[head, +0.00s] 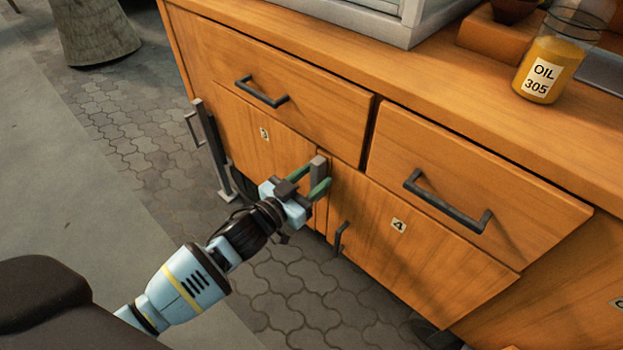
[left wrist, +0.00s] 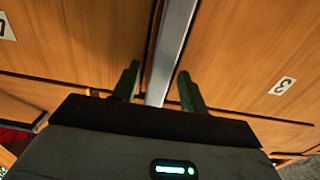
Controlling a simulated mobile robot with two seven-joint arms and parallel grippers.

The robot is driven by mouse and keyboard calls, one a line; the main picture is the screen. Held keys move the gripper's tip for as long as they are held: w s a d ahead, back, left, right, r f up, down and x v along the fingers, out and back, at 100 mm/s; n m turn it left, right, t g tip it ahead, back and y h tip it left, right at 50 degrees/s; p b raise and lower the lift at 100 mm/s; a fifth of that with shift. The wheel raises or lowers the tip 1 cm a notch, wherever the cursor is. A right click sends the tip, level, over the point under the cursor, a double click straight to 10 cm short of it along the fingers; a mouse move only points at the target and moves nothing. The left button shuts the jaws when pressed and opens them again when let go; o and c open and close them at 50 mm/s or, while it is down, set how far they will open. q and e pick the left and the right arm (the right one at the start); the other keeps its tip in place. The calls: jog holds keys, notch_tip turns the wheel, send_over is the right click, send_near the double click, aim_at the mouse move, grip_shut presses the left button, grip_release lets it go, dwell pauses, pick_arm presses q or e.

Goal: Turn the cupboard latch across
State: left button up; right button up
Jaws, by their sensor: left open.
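The cupboard latch appears as a grey metal bar (head: 319,166) at the seam between door 3 (head: 245,130) and door 4 (head: 410,255). It also shows in the left wrist view as a long grey bar (left wrist: 174,45) running along the seam. My left gripper (head: 314,181) is open at the latch, its green fingers one on each side of the bar. In the left wrist view, gaps show between the bar and both fingers (left wrist: 158,82). The bar's near end is hidden behind the gripper body. My right gripper is not in view.
Drawers with dark handles (head: 262,93) (head: 446,205) sit above the doors. Door 4 has a dark handle (head: 340,238) near the latch. An upright grey bar (head: 211,145) stands at the cupboard's left. An oil beaker (head: 547,68) stands on the worktop. Paved floor lies open at left.

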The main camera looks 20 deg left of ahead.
pick_arm(q)
jog(key=c, duration=0.7)
grip_shut()
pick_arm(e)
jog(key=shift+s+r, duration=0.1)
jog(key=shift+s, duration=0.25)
